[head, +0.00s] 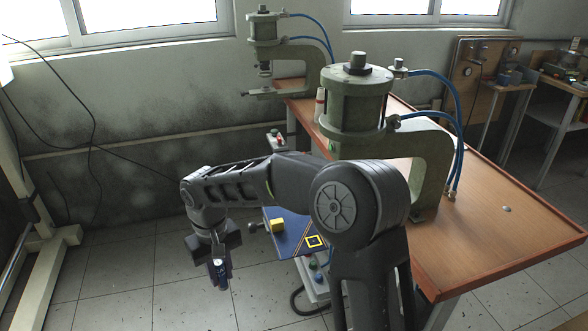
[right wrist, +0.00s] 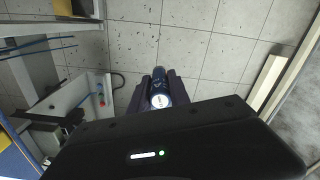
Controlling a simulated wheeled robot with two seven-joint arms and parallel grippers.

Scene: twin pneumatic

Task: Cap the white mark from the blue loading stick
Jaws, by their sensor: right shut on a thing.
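My right gripper (head: 221,283) hangs low at the left of my arm in the head view, over the tiled floor. In the right wrist view my right gripper (right wrist: 162,90) is shut on a blue stick (right wrist: 160,88), with dark fingers on both sides of it. A round white end or mark (right wrist: 160,101) shows on the stick's near end. The stick's far part lies between the fingers and is hard to make out. No separate cap is clear in either view. My left gripper is out of view.
A blue board (head: 285,226) with a yellow block (head: 277,225) and a yellow-black square (head: 315,241) lies right of the gripper. Two green presses (head: 358,108) stand on an orange-brown bench (head: 485,225). A pale frame (head: 45,240) stands at left.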

